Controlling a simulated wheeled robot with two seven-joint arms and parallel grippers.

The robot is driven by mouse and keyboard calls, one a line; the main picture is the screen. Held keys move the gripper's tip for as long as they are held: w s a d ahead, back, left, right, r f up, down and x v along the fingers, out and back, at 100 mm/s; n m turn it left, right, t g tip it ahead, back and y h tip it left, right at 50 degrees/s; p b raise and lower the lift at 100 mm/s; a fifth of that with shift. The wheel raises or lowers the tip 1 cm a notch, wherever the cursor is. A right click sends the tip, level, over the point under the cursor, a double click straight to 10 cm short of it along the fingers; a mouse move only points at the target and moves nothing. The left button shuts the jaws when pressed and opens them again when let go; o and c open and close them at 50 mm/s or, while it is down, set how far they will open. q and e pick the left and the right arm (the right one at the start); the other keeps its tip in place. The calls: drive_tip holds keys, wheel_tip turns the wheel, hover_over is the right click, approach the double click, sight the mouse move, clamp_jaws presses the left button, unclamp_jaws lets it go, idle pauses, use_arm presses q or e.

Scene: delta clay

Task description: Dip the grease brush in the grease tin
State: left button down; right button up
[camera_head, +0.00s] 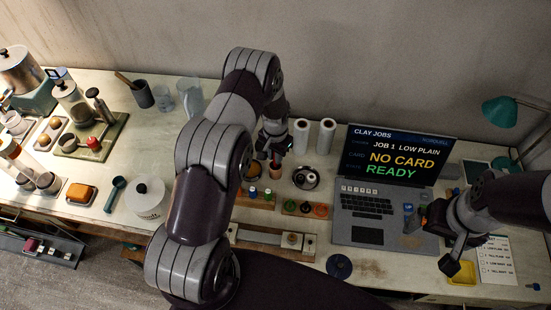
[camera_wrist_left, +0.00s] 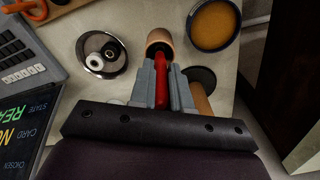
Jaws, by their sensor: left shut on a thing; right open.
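My left gripper (camera_head: 275,150) reaches down at the back of the table. In the left wrist view its two grey fingers (camera_wrist_left: 164,82) are shut on the red handle of the grease brush (camera_wrist_left: 161,88). A copper-coloured cup (camera_wrist_left: 158,38) is right at the fingertips; whether the brush's lower end is inside it is hidden. The round grease tin (camera_wrist_left: 213,26), filled with amber grease, stands beside the cup, apart from the brush. It shows partly behind my arm in the head view (camera_head: 253,170). My right gripper (camera_head: 440,242) is open over the laptop's front right corner.
A steel bowl (camera_head: 306,177) with small rings stands right of the cup. Two white rolls (camera_head: 326,135) stand behind. A laptop (camera_head: 385,200) fills the right. Wooden racks (camera_head: 304,209) with coloured pieces lie in front. A white pot (camera_head: 147,198) stands left of my arm.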

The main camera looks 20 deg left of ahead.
use_arm(q)
wheel_tip(320, 180, up, 8)
drive_tip(key=shift+f+b, duration=0.25)
drive_tip(key=shift+b, duration=0.7)
drive_tip(key=s+a+n+t+h+b, duration=0.1)
drive_tip(key=s+a+n+t+b, duration=0.2)
drive_tip(key=s+a+n+b, duration=0.55)
drive_tip(key=w+b+x, duration=0.1)
drive_tip(key=b+x, duration=0.6)
drive_tip(key=b, duration=0.2)
drive_tip(key=shift+a+t, duration=0.4)
drive_tip(key=shift+a, duration=0.1)
drive_tip(key=shift+s+f+n+b, duration=0.1)
drive_tip(key=shift+f+n+b, duration=0.15)
drive_tip(key=shift+f+b, duration=0.5)
drive_tip(key=shift+r, duration=0.1)
